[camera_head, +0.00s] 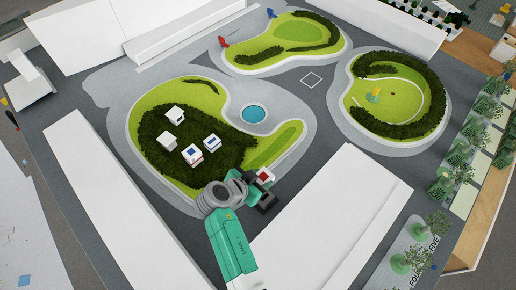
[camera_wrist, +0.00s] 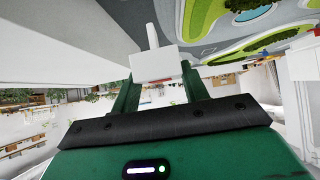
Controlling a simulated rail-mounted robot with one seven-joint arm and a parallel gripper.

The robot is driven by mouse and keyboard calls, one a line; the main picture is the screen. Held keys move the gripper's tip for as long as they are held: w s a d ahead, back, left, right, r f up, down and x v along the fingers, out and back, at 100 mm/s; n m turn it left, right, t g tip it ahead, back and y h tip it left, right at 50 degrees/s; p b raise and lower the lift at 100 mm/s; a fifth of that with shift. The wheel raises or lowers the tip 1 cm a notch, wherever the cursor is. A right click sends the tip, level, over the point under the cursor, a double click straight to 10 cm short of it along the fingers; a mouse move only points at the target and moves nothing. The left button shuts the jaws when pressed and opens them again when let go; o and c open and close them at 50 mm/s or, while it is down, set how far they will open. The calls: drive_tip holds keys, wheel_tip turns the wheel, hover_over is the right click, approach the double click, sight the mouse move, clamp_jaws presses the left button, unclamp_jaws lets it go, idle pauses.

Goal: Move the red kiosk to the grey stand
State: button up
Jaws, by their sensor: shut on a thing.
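The red kiosk (camera_head: 265,175), a small white box with a red top, is in my gripper (camera_head: 264,186) in the head view, at the lower right edge of the pond island. In the wrist view, a white block (camera_wrist: 156,63) with a little red at its lower edge sits between the two green fingers (camera_wrist: 158,92). The fingers are shut on it. My arm hides part of the ground below. I cannot make out for sure which thing is the grey stand; a white-outlined square (camera_head: 311,79) lies on the grey ground between the islands.
Several small white kiosks, one with a blue top (camera_head: 212,142), stand on the dark green patch left of my gripper. A large white block (camera_head: 335,215) lies close to the right. A round blue pond (camera_head: 253,113) is beyond. Grey paving between the islands is clear.

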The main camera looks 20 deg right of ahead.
drive_tip(key=shift+s+d+r, duration=0.1)
drive_tip(key=shift+s+r, duration=0.05)
drive_tip(key=shift+s, duration=0.35)
drive_tip(key=shift+s+d+r, duration=0.1)
drive_tip(key=shift+s+r, duration=0.05)
drive_tip(key=shift+s, duration=0.3)
drive_tip(key=shift+w+a+f, duration=0.1)
drive_tip(key=shift+f, duration=0.15)
wheel_tip(320, 180, down, 5)
drive_tip(key=b, duration=0.5)
drive_tip(key=shift+f, duration=0.15)
drive_tip(key=shift+f+b, duration=2.4)
drive_tip(key=shift+b, duration=0.6)
drive_tip(key=o, duration=1.2)
drive_tip(key=shift+c, duration=0.2)
